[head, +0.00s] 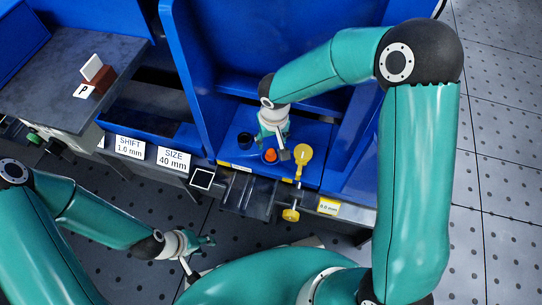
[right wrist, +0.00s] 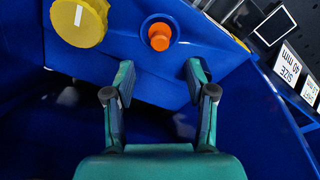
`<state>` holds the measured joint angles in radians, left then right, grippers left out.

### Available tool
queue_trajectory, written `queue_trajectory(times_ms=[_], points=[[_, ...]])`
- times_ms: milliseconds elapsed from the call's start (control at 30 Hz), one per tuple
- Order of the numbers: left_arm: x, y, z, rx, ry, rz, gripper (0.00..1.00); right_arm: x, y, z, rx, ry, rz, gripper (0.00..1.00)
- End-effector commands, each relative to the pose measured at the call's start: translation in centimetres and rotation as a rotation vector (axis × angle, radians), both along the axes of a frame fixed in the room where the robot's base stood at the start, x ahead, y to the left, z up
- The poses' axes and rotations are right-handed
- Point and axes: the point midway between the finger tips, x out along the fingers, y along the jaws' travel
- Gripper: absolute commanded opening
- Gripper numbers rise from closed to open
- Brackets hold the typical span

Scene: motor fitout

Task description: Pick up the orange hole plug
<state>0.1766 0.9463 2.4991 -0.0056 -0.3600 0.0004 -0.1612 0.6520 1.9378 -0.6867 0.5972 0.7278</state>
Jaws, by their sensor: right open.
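The orange hole plug (head: 270,155) is a small rounded piece standing in a dark round recess on the blue surface. In the right wrist view the plug (right wrist: 159,37) shows beyond and between the fingertips, with a dark ring around it. My right gripper (right wrist: 160,78) is open and empty, its two fingers apart and not touching the plug. In the head view my right gripper (head: 279,146) is just above and beside the plug and hides part of the surface there. My left gripper (head: 198,252) is at the lower left, away from the plug, with its fingers apart and empty.
A yellow round-headed part (head: 303,158) stands right of the plug; its yellow disc (right wrist: 78,22) shows in the wrist view. A dark round hole (head: 245,140) is to the left. Blue walls (head: 200,90) flank the bay. Signs (head: 173,159) line the left front edge.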

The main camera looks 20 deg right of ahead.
Motion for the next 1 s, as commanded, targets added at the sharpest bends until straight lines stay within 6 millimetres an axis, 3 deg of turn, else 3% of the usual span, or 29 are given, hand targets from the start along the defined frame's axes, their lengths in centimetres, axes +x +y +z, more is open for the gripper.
queue_trajectory(times_ms=[100,367,700,1000], points=[[0.0,0.0,-0.8,0.0,0.0,0.0,0.4,0.2,-0.1,-2.1,0.0,0.001,-0.001,0.56],[0.0,0.0,-1.2,0.0,0.0,0.0,0.4,0.4,-0.1,-3.5,0.001,-0.001,-0.002,0.56],[0.0,0.0,-3.0,0.0,0.0,0.0,0.4,0.7,-0.1,-7.9,0.0,0.001,-0.003,0.56],[0.0,0.0,-3.0,0.0,0.0,0.0,0.4,0.8,-0.1,-8.2,0.001,-0.001,-0.002,0.54]])
